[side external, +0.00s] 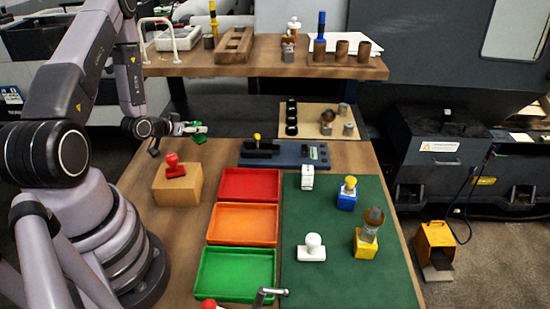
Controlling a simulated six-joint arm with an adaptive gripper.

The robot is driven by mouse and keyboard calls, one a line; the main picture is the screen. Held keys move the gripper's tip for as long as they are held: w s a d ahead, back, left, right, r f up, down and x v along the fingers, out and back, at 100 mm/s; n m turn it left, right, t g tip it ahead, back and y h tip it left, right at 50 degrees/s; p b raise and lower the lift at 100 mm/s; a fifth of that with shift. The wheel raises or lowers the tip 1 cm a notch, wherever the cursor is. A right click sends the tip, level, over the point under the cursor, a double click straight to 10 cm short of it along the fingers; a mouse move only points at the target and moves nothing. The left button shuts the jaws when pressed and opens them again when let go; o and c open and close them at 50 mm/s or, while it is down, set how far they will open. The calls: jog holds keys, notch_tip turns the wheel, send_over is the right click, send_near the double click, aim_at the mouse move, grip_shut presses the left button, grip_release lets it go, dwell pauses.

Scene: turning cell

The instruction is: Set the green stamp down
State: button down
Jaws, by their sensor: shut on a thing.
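My gripper (190,130) is at the left of the bench, beyond the wooden block, and points to the right. It is shut on the green stamp (199,139), which shows as small green parts around the fingers. The fingers hide much of the stamp. The stamp seems to be held above the bench, but its exact height is hard to tell. The green tray (235,299) is at the near side of the bench, well away from my gripper, and looks empty.
A red stamp (174,168) stands on a wooden block (178,190) close to my arm. Red (249,184) and orange (242,223) trays look empty. A green mat (335,290) holds white stamps and blue and yellow blocks. A shelf (270,66) spans the back.

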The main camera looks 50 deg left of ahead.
jog(key=shift+f, duration=3)
jog(key=shift+f, duration=0.15)
jog(key=c, duration=0.8)
grip_release()
